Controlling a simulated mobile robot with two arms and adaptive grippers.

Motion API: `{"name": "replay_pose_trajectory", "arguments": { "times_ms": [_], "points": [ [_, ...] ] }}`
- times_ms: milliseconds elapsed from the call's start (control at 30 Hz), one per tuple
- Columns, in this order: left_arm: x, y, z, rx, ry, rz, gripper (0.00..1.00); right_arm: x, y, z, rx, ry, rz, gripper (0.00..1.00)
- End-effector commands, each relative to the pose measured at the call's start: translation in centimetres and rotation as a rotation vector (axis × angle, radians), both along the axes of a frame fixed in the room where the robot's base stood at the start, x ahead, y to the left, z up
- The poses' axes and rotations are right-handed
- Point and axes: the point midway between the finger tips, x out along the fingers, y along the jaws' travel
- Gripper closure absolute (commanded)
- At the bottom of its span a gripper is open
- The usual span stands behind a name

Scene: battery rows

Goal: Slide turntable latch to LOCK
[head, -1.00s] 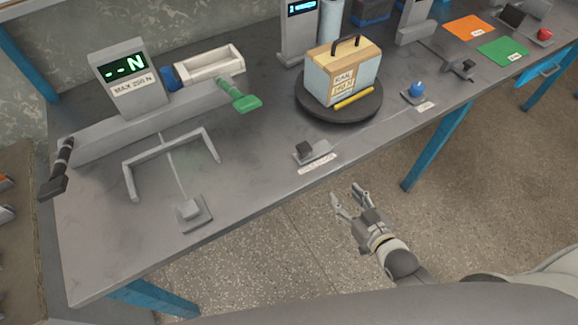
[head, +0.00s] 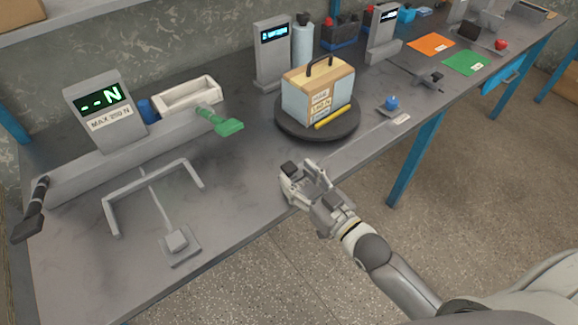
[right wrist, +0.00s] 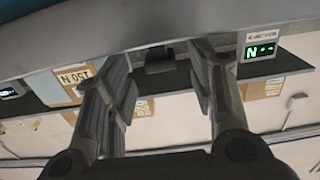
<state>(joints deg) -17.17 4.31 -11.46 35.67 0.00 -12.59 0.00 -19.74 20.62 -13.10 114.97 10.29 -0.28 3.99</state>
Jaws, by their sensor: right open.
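The turntable (head: 289,130) is a dark round disc that bears a box (head: 318,92) with a black handle and a yellow bar at its front. The latch's dark knob (head: 289,168) shows at the table's front edge, just beyond my right gripper (head: 303,174). That gripper is open, and its fingers hide the latch's base and label in the head view. In the right wrist view the dark knob (right wrist: 160,61) appears in the gap between the two open fingers (right wrist: 160,80). I cannot tell whether a finger touches it. My left gripper is not in view.
A force display (head: 98,105) with a green handle (head: 228,126) and a grey U-shaped bar (head: 150,190) stand to the left. A blue knob (head: 392,102) sits right of the turntable. Orange (head: 431,43) and green mats lie farther right.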

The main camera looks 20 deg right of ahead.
Motion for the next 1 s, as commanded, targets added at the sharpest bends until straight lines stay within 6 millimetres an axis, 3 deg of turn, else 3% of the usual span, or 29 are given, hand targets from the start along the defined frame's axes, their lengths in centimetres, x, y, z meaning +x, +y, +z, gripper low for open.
{"name": "replay_pose_trajectory", "arguments": {
  "times_ms": [300,700,1000],
  "points": [
    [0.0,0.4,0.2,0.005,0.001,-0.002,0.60,3.4,1.3,0.0,0.000,0.000,0.000,0.50],
    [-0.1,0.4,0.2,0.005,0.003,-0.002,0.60,3.9,1.5,0.0,-0.001,0.001,0.001,0.51],
    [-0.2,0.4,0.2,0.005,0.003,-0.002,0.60,3.9,1.4,0.0,0.000,0.001,0.001,0.90]
  ]
}}
